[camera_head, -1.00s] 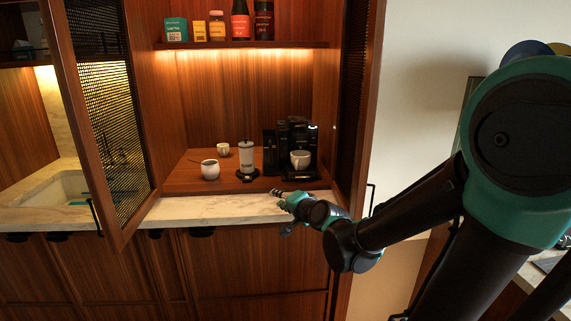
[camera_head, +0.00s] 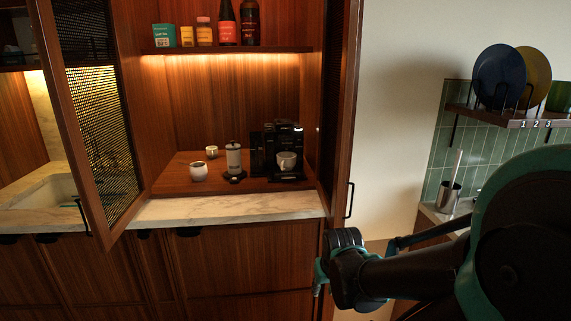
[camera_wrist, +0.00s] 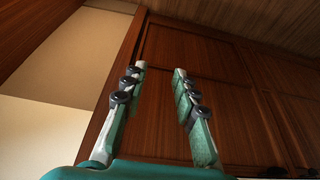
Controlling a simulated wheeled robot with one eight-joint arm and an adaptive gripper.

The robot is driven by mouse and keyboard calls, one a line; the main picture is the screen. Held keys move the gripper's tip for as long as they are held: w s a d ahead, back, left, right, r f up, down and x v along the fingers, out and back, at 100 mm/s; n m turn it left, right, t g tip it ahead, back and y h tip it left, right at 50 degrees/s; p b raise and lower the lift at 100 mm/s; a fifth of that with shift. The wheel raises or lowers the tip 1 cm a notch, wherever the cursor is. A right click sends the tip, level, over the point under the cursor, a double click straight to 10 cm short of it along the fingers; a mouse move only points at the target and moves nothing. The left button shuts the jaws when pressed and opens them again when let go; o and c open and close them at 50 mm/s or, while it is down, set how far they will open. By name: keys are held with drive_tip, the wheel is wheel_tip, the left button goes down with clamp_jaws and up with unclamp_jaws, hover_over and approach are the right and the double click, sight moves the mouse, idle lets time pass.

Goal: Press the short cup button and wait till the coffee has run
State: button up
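The black coffee machine (camera_head: 284,136) stands at the right end of the wooden board inside the open cabinet. A white cup (camera_head: 287,161) sits at its front, under the outlet. The buttons are too small to tell apart, and I cannot see whether coffee is running. My gripper (camera_wrist: 160,70) is open and empty in the wrist view, facing brown wooden cabinet fronts. In the head view my gripper (camera_head: 320,275) is low, below the counter edge and right of the lower cabinets, well apart from the machine. Its fingers are only partly visible there.
A French press (camera_head: 234,161), a white pot (camera_head: 198,172) and a small cup (camera_head: 211,152) stand left of the machine. The open right cabinet door (camera_head: 340,120) is close to my arm. The marble counter edge (camera_head: 230,209) is clear. A plate rack (camera_head: 512,120) hangs at right.

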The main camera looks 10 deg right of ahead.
clamp_jaws()
idle(1.4)
